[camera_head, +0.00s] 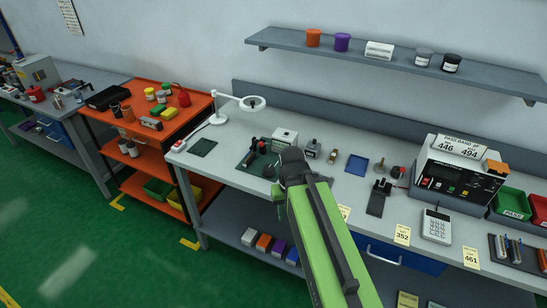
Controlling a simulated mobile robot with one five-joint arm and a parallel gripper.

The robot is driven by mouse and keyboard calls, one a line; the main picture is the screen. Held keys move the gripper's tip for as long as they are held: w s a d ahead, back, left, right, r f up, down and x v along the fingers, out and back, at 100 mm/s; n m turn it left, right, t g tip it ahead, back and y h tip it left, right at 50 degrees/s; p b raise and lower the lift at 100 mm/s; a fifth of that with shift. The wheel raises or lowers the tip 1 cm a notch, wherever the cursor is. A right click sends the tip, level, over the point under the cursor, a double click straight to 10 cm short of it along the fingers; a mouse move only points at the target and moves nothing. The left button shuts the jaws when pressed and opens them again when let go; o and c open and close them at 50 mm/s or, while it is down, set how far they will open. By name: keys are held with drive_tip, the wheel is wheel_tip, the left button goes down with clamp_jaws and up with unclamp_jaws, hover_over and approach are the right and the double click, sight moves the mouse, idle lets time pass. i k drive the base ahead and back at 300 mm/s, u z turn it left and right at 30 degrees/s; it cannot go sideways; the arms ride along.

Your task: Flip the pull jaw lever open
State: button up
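My green arm reaches up from the bottom of the picture to the front of the grey workbench (230,178). My gripper (290,168) is a dark shape at its end, over the bench's front edge. Its fingers are too small and foreshortened to show whether they are open or shut. A dark fixture with upright parts (258,147) stands on a dark green mat (246,164), just left of and behind my gripper, partly hidden by it. Another dark fixture (378,196) lies right of my arm. I cannot tell which carries the pull jaw lever, or the lever's position.
A light box (285,137) and small grey device (312,148) stand behind my gripper. A shelf (400,68) hangs above.

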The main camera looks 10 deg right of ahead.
sight(261, 144)
drive_tip(key=z, duration=0.15)
drive_tip(key=k, duration=0.3)
drive_tip(key=u, duration=0.3)
drive_tip(key=i, duration=0.75)
drive_tip(key=u, duration=0.75)
drive_tip(key=k, duration=1.1)
drive_tip(key=z, duration=0.6)
drive_tip(key=i, duration=1.05)
drive_tip(key=z, duration=0.6)
